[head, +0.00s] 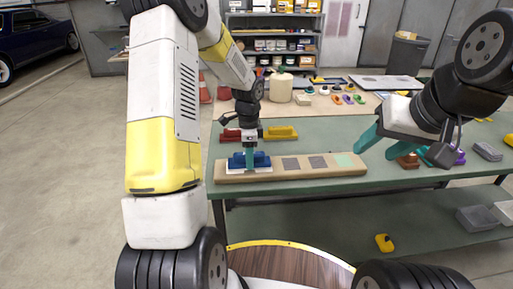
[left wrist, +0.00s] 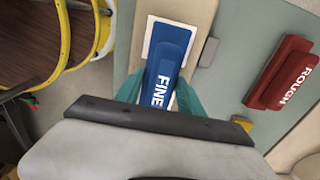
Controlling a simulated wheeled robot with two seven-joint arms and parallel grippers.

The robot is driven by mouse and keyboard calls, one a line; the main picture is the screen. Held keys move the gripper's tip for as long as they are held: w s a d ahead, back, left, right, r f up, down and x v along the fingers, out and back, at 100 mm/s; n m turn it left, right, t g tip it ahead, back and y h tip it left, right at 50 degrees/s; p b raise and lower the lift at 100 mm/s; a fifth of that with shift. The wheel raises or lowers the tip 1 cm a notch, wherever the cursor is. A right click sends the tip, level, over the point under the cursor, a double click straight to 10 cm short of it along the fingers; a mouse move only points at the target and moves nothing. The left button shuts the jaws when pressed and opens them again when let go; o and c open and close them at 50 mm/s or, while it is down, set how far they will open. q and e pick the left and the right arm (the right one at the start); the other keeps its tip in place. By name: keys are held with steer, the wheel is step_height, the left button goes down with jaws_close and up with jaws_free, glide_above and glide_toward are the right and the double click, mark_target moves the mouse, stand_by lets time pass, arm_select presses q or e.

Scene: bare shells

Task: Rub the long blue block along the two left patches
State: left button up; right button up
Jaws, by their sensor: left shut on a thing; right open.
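The long blue block (head: 262,160) lies over a pale patch (head: 233,169) at the left end of a tan board (head: 300,174). In the left wrist view the blue block (left wrist: 170,50) reads "FINE", and a white patch (left wrist: 148,39) shows around it. My left gripper (head: 250,158) is shut on the block, teal fingers on both sides. My right gripper (head: 377,151) is open and empty above the table, right of the board.
A red block (left wrist: 283,73) marked "ROUGH" lies beside the board; it also shows in the head view (head: 231,135), near a yellow block (head: 281,133). Brown and purple items sit near my right gripper.

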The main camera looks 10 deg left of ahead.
arm_select(q)
steer(key=shift+r, duration=3.3)
